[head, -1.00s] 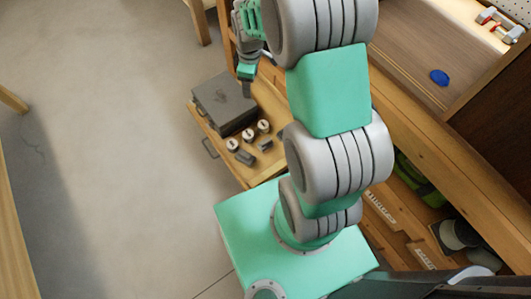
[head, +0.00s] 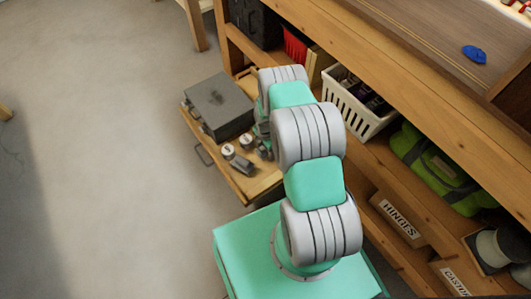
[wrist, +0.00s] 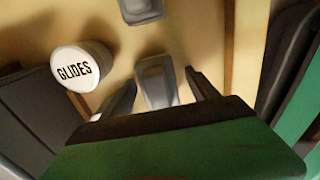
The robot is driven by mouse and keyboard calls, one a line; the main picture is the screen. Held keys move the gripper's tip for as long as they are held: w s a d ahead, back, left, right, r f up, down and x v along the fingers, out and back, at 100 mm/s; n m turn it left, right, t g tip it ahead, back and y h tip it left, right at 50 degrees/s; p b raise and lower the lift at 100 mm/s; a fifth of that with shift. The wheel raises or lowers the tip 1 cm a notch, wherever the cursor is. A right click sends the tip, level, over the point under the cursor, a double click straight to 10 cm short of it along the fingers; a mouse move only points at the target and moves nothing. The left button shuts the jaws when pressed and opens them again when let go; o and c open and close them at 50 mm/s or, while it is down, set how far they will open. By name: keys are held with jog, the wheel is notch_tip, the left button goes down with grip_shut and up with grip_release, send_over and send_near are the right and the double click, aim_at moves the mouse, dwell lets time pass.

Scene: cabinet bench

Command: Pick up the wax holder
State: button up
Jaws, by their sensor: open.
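A small grey item (wrist: 156,80) lies on the wooden drawer floor in the wrist view, between the fingers of my gripper (wrist: 160,77). It may be the wax holder; no label on it shows. My gripper is open, one finger on each side of it, and I cannot tell whether they touch it. A second grey item (wrist: 141,9) lies beyond it. In the head view my gripper (head: 263,140) is low over the open drawer (head: 262,184), mostly hidden by my arm. Another grey item (head: 242,165) shows at the drawer's front.
A white-lidded GLIDES tin (wrist: 77,71) stands left of the fingers in the wrist view. In the head view two white-lidded tins (head: 228,151) and a dark grey box (head: 219,104) share the drawer. A white basket (head: 352,106) stands on the shelf to the right.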

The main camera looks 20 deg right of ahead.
jog(key=shift+c, duration=0.4)
jog(key=shift+w, duration=0.1)
grip_shut()
